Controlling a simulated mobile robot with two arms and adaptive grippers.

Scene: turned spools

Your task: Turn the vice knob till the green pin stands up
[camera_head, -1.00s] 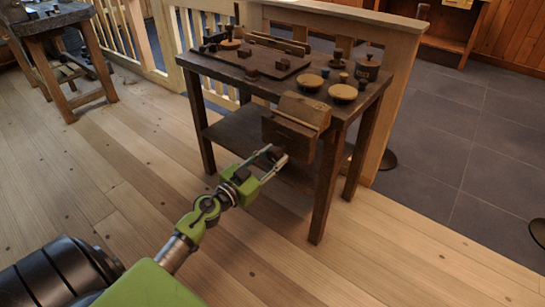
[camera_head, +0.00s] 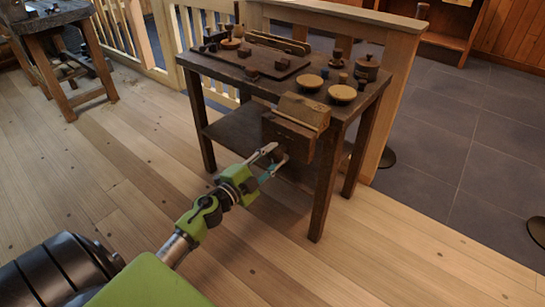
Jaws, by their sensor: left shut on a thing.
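The wooden vice (camera_head: 294,130) is fixed at the front edge of the dark workbench (camera_head: 237,84), with its pale-topped jaw facing me. Its knob (camera_head: 278,156) is small and dark on the lower front of the vice, partly hidden by the fingers. My left gripper (camera_head: 272,159) reaches in from the lower left and is shut on the knob, one finger on each side. I cannot make out a green pin. My right gripper is not in view.
On the bench are round wooden discs (camera_head: 342,93), a lidded pot (camera_head: 366,68) and a board with small blocks (camera_head: 252,74). Another bench (camera_head: 55,20) stands at the far left. The wooden floor in front is clear.

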